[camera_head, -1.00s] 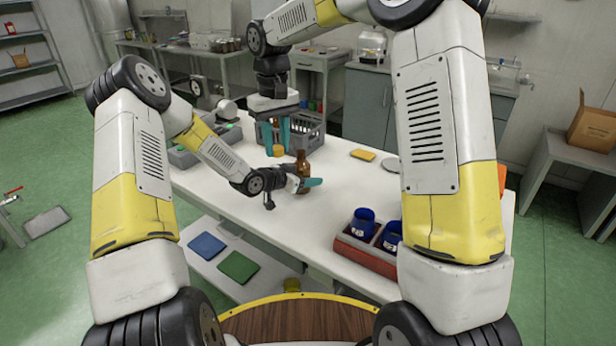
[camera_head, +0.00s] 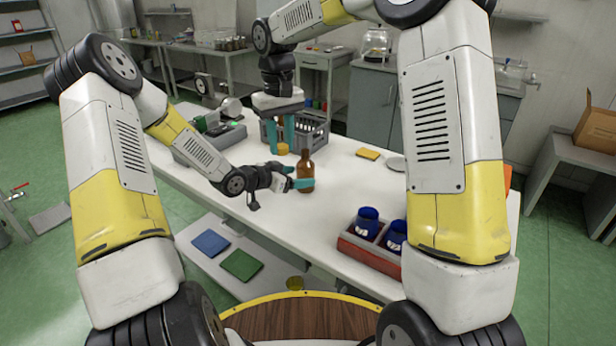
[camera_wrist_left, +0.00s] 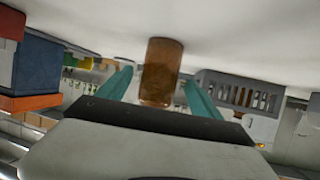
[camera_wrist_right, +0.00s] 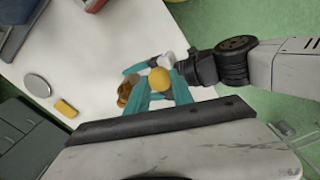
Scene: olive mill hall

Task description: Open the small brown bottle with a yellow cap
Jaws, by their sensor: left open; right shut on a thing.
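The small brown bottle (camera_head: 306,174) stands upright on the white table, its neck bare. In the left wrist view the bottle (camera_wrist_left: 162,72) appears upside down between the spread fingers. My left gripper (camera_head: 290,176) is open at the bottle's left side, one finger passing in front of it. My right gripper (camera_head: 283,136) points down from above, shut on the yellow cap (camera_head: 283,149), left of the bottle and apart from it. In the right wrist view the cap (camera_wrist_right: 159,79) sits between the fingertips, with the bottle (camera_wrist_right: 124,93) beside them.
A grey crate (camera_head: 312,132) stands behind the grippers. A yellow sponge-like block (camera_head: 368,153) and a grey disc (camera_head: 397,164) lie to the right. A red tray (camera_head: 370,257) with blue cups is at the front right. The table between bottle and tray is clear.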

